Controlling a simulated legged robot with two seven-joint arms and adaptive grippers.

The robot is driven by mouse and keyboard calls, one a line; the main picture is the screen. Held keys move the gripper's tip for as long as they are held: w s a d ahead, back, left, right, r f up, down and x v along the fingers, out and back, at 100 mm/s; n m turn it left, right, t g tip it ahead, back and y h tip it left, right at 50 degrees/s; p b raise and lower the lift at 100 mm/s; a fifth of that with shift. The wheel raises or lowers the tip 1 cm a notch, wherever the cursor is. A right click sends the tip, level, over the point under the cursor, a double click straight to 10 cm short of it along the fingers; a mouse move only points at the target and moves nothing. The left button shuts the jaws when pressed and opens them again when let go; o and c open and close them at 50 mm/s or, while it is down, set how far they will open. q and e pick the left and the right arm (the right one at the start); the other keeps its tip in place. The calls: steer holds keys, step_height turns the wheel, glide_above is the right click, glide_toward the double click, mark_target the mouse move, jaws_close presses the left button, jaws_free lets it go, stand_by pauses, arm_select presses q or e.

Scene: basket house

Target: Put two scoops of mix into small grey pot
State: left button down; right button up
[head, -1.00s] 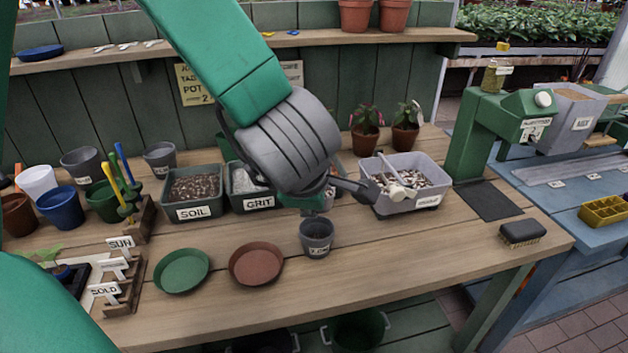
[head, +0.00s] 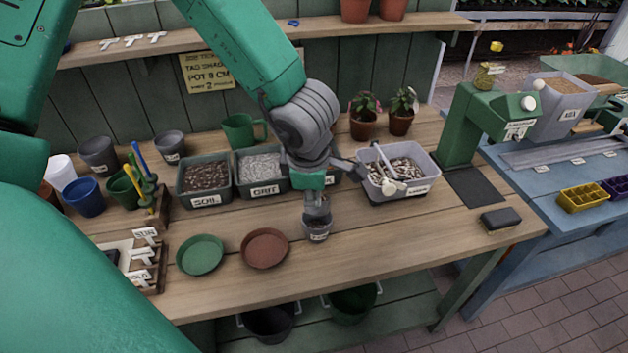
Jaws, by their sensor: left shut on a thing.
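The small grey pot (head: 318,233) stands upright on the wooden bench and has a white label. My left gripper (head: 316,205) points down at the pot's top, shut on its rim, and partly hides the opening. How full the pot is cannot be made out. The grey mix tub (head: 425,185) stands to the right behind the pot and holds a speckled mix. My right gripper is not in view.
A red saucer (head: 264,248) and a green saucer (head: 200,255) lie left of the pot. Soil (head: 205,201) and grit (head: 263,190) tubs stand behind. A brush (head: 500,219) lies at the right. The bench in front of the mix tub is clear.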

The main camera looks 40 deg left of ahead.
arm_select(q)
steer(key=p, duration=0.3)
steer(key=shift+w+a+r+g, duration=0.2)
steer(key=shift+r+g, duration=0.05)
steer(key=shift+g, duration=0.15)
steer(key=shift+w+a+f+h, duration=0.1)
steer(key=shift+w+f+h, duration=0.1)
steer(key=shift+h, duration=0.1)
steer(key=shift+w+a+g+h, duration=0.15)
steer(key=shift+w+g+h, duration=0.2)
steer(key=shift+g, duration=0.25)
steer(key=shift+w+a+g+h, duration=0.35)
steer(key=shift+w+g+h, duration=0.3)
steer(key=shift+g, duration=0.55)
steer(key=shift+w+a+r+g+h, duration=0.1)
steer(key=shift+w+a+g+h, duration=0.3)
steer(key=shift+g, duration=0.3)
steer(key=shift+w+r, duration=0.1)
steer(key=shift+d, duration=0.15)
